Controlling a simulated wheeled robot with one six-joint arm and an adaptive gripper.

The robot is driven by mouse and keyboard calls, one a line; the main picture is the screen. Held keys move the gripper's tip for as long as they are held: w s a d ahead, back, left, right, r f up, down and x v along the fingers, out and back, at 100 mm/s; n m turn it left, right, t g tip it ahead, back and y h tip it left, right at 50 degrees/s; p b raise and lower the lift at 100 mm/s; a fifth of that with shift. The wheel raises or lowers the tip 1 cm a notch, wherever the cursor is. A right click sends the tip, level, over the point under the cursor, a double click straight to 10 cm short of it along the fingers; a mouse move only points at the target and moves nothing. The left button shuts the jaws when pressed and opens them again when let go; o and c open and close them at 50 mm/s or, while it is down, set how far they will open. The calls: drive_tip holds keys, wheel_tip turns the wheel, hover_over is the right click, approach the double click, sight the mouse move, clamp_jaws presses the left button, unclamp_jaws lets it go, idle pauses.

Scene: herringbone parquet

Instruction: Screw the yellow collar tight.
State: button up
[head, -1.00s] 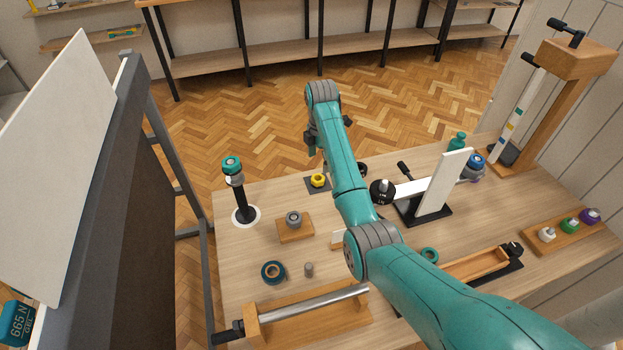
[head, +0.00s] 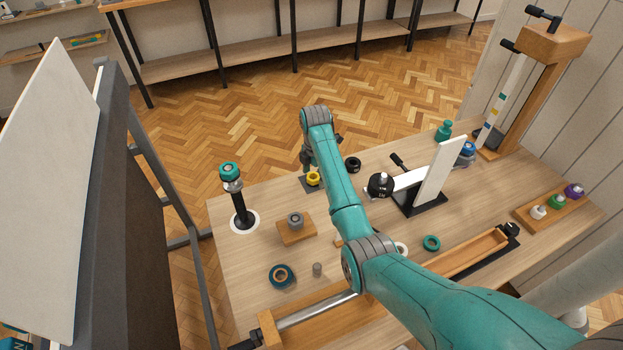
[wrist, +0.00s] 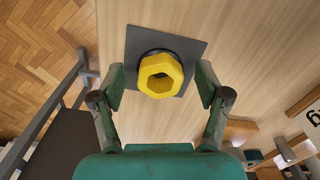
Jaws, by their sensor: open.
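The yellow collar (head: 313,178) sits on a dark square plate (head: 305,187) near the table's far edge. In the wrist view the collar (wrist: 160,75) is a yellow hexagonal ring with an open hole, on a black round base in the plate (wrist: 190,47). My gripper (wrist: 161,88) is open, with one finger on each side of the collar and a clear gap on both sides. In the head view my gripper (head: 308,165) hangs just above and behind the collar, partly hidden by my arm.
A black post with a teal top (head: 230,172) stands to the left. A wooden block with a grey knob (head: 296,228) lies nearer. A black ring (head: 352,165) is right of the collar, and a white panel (head: 440,174) stands farther right. Open floor lies beyond the table.

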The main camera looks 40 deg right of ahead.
drive_tip(key=c, duration=1.2)
drive_tip(key=shift+r, duration=2.5)
